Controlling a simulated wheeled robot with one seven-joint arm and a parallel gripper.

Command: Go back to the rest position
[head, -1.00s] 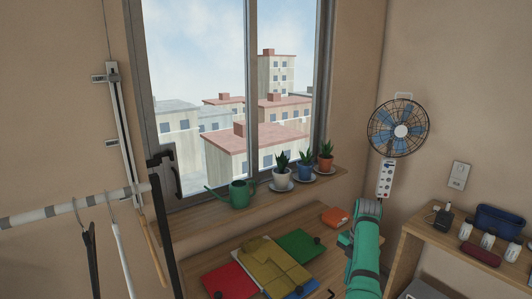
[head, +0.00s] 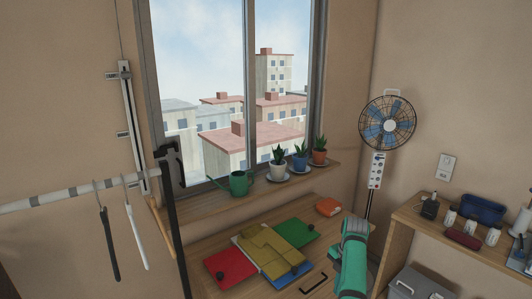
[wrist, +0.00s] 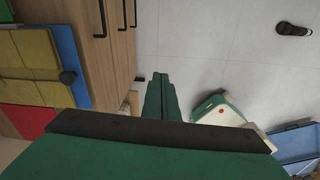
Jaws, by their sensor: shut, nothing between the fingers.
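My gripper (wrist: 160,96) shows in the wrist view as two green fingers pressed together, with nothing between them. It hangs over the pale tiled floor (wrist: 195,40), beside the wooden desk's drawer fronts. In the head view my green arm (head: 353,262) rises at the bottom, right of the desk (head: 222,287); the fingertips cannot be made out there.
The desk holds a folded yellow cloth (head: 268,248) and red (head: 228,266), green (head: 295,233) and blue pieces. A watering can (head: 239,183) and potted plants line the sill. A fan (head: 387,123), a shelf (head: 432,232) and a clothes rail (head: 70,192) stand around. A cream-and-green object (wrist: 218,110) is on the floor.

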